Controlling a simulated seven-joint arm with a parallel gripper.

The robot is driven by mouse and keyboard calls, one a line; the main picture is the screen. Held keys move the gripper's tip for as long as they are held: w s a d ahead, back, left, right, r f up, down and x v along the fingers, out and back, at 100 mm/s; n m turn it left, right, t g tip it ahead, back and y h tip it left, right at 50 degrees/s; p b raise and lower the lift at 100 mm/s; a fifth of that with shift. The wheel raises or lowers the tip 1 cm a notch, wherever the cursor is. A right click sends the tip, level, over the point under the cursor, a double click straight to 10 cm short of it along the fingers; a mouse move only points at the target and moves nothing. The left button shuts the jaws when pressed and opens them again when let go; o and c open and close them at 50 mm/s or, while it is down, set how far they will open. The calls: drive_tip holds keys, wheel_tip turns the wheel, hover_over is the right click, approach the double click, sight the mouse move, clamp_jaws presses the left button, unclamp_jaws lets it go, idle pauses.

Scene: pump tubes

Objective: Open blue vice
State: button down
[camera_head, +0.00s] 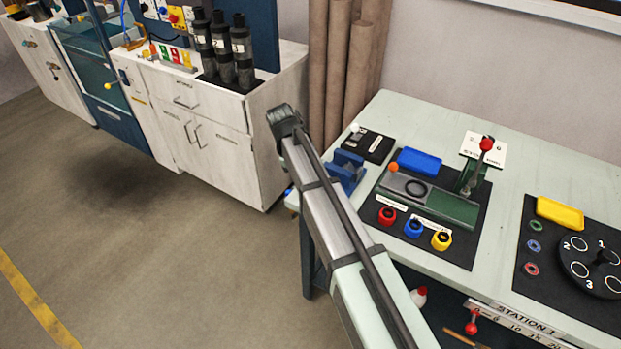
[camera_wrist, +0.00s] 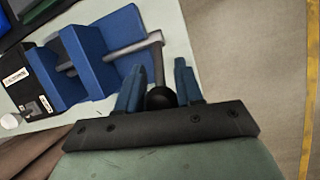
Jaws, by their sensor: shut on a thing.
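The blue vice (camera_head: 347,168) stands at the left edge of the pale green table, partly hidden by my arm in the head view. In the wrist view the vice (camera_wrist: 103,50) shows blue jaw blocks with a gap between them. My gripper (camera_wrist: 160,92) is shut on the dark knob, one blue finger on each side. The fingertips are hidden in the head view.
A black box (camera_head: 368,143) with a label lies behind the vice. A dark mat with a green fixture, blue tray (camera_head: 419,162) and red, blue and yellow rings lies to the right. Open floor (camera_wrist: 250,60) lies beyond the table edge.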

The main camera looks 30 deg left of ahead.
drive_tip(key=c, duration=0.9)
unclamp_jaws()
drive_tip(key=shift+o, duration=0.2)
drive_tip(key=shift+a+r, duration=0.2)
drive_tip(key=shift+r, duration=0.25)
drive_tip(key=shift+v, duration=1.25)
drive_tip(key=s+a, duration=0.2)
drive_tip(key=a, duration=0.9)
drive_tip(key=shift+a+f, duration=0.2)
drive_tip(key=shift+a, duration=0.1)
